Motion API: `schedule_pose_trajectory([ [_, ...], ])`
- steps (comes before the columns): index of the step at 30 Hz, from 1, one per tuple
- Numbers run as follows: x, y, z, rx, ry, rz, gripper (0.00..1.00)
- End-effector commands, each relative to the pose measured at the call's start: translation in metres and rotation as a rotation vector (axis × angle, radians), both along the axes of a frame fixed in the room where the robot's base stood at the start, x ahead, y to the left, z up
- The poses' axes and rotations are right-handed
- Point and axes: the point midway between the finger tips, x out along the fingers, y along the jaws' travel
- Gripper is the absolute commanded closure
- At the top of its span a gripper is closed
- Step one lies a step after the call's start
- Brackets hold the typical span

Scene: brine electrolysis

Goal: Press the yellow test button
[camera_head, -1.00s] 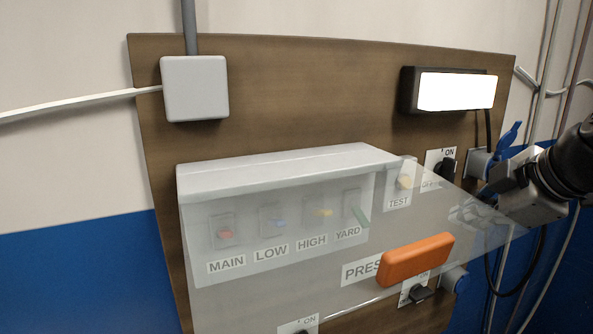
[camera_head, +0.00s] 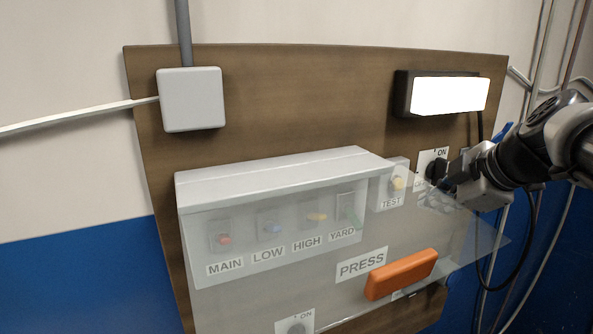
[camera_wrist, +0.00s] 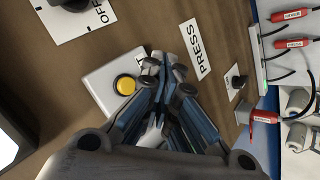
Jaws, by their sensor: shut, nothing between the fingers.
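The yellow test button (camera_head: 397,183) sits on a small pale box above the TEST label, at the right end of the grey switch box. In the wrist view the yellow button (camera_wrist: 125,84) shows round and uncovered, left of my fingers. My gripper (camera_head: 430,196) is to the right of the button in the head view, apart from it, and partly seen through the clear cover. In the wrist view my gripper (camera_wrist: 168,70) is shut and empty, its fingertips over the right edge of the button's box. I cannot tell whether they touch it.
A clear cover with an orange handle (camera_head: 400,273) juts out over the labelled switches. A black ON switch (camera_head: 436,170) is just behind my gripper. A lit lamp (camera_head: 450,96) is above. A PRESS label (camera_head: 362,265) is below.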

Motion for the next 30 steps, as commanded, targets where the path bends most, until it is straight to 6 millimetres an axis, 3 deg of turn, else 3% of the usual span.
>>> schedule_pose_trajectory([
  [10,0.033,0.013,0.000,-0.001,-0.001,0.002,1.00],
  [30,0.037,0.013,0.000,-0.001,-0.001,0.000,1.00],
])
